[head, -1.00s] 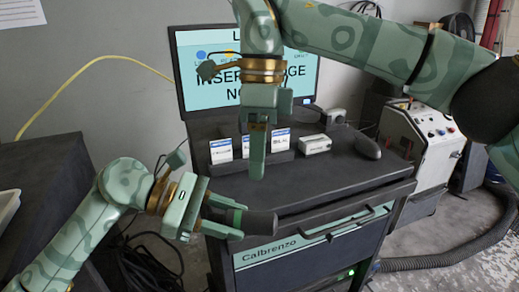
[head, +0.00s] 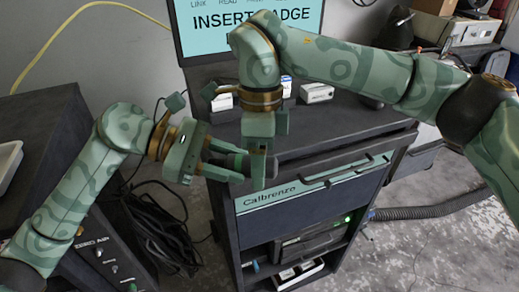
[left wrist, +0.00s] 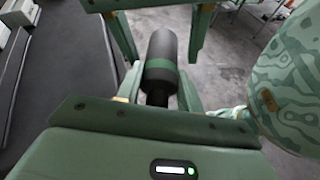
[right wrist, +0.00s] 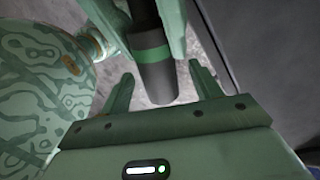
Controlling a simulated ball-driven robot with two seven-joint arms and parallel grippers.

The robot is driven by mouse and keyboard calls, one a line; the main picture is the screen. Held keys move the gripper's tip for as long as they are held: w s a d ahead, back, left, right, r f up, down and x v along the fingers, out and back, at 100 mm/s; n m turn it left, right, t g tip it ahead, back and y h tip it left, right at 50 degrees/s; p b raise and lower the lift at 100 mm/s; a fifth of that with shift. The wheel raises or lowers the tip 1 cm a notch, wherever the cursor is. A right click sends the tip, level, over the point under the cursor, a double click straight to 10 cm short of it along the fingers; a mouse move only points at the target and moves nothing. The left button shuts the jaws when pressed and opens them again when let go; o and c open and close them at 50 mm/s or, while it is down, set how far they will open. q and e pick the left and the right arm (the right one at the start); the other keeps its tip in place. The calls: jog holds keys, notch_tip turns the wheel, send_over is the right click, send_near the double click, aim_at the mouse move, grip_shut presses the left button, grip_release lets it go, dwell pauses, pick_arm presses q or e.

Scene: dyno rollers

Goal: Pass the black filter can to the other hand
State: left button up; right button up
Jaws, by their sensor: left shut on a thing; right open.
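The black filter can (head: 238,160), with a green band, is held roughly level by my left gripper (head: 232,166) in front of the cart. The can shows clearly in the left wrist view (left wrist: 161,50), its free end pointing away from the left gripper. My right gripper (head: 262,172) points down at that free end, partly hiding it in the head view. In the right wrist view the can (right wrist: 153,65) reaches in between the open fingers of my right gripper (right wrist: 163,88), with gaps visible on both sides. Left gripper fingers also show there.
The dark cart (head: 330,140) stands just behind both grippers, with its drawer handle (head: 345,172) and small boxes (head: 316,92) on top. A screen (head: 205,25) rises behind. A dark cabinet (head: 40,120) is at left. Cables (head: 160,240) lie on the floor.

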jog(key=c, duration=1.1)
pick_arm(q)
jog(key=o, duration=1.1)
jog(key=shift+a, duration=0.1)
